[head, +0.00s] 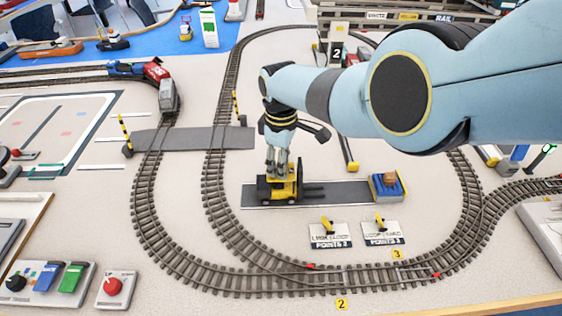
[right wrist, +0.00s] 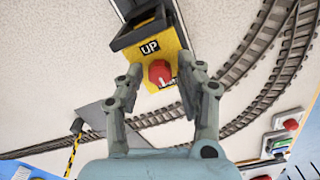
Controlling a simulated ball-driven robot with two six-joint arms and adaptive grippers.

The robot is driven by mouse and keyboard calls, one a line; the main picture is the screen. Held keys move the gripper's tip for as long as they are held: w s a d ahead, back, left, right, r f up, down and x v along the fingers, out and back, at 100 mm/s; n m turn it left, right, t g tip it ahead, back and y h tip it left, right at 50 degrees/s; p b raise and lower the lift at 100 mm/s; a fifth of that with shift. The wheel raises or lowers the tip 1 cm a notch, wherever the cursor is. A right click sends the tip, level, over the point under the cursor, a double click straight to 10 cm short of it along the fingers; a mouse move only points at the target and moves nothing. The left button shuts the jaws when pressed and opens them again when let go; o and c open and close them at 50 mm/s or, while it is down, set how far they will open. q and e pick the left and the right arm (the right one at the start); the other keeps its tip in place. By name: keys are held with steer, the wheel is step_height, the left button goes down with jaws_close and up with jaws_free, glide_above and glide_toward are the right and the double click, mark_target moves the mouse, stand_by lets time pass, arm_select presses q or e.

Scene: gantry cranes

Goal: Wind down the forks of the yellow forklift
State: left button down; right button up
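The yellow forklift (head: 270,191) stands on a grey strip inside the track loop, its dark forks (head: 314,187) pointing right and low. In the right wrist view, the forklift's yellow top (right wrist: 146,54) carries an "UP" label and a red knob (right wrist: 160,73). My right gripper (head: 281,170) reaches down over the forklift. In the right wrist view, its two fingers (right wrist: 162,76) are apart, one on each side of the knob; I cannot tell whether either touches it. My left gripper is out of view.
A blue pallet with a brown load (head: 388,186) stands right of the forks. Two points levers (head: 328,234) (head: 381,232) are in front. Railway track (head: 145,215) curves around the strip. A red and grey train (head: 168,96) stands on the left track. A striped barrier post (head: 126,136) is at left.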

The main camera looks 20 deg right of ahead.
steer(key=shift+o, duration=0.4)
step_height(320, 180, up, 12)
stand_by(0.5)
stand_by(0.3)
